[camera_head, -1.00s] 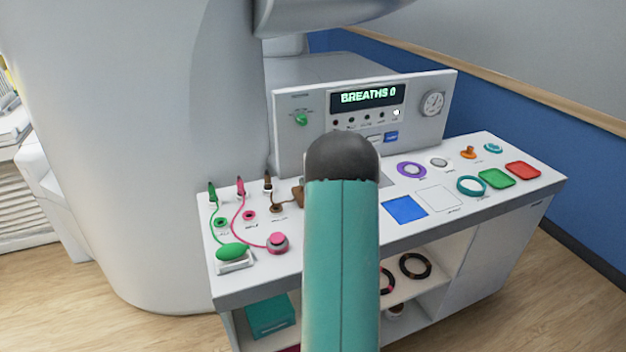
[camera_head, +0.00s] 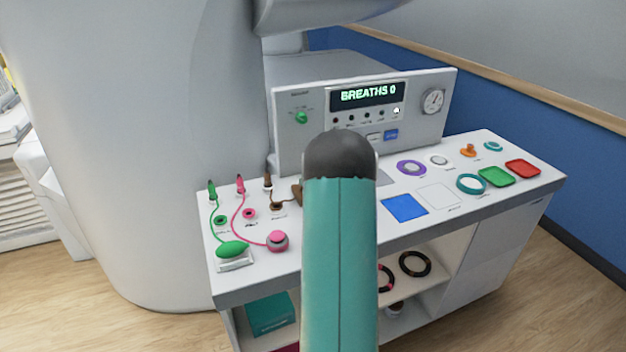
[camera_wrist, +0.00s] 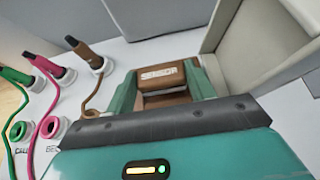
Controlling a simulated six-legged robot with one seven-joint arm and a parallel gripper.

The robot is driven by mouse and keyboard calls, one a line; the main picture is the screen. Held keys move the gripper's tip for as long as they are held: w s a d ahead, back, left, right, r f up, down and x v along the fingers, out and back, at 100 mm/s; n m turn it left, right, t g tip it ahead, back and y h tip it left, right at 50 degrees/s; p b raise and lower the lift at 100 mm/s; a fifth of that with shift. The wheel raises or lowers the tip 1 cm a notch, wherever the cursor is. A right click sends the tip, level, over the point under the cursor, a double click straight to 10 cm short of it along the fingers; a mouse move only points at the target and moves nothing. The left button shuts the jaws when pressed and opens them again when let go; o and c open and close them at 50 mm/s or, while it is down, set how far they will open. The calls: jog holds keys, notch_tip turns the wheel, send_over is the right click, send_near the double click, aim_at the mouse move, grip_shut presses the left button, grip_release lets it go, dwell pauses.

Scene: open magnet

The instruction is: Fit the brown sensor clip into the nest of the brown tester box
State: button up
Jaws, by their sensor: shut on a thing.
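In the wrist view, my gripper (camera_wrist: 165,88) has its two teal fingers closed on either side of a brown block with white SENSOR lettering, the sensor clip (camera_wrist: 162,76). More brown shows just below and beside it; I cannot tell how much of this is the tester box or whether the clip is seated in the nest. In the head view, my teal arm hides the gripper and most of the brown parts; only a brown edge (camera_head: 297,192) shows left of the arm. A brown plug (camera_head: 267,182) with a brown lead stands at the bench's back left.
Green (camera_head: 212,188) and pink (camera_head: 239,185) plugs with leads stand beside the brown one. The grey console (camera_head: 300,145) reading BREATHS 0 rises behind. A blue square (camera_head: 404,208), coloured rings and trays lie to the right. A beige-grey panel (camera_wrist: 265,45) stands close on the gripper's right.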

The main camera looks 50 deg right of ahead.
jog(key=shift+f, duration=1)
jog(key=o, duration=1)
jog(key=shift+o, duration=0.2)
jog(key=v, duration=1.4)
jog(key=shift+f, duration=0.1)
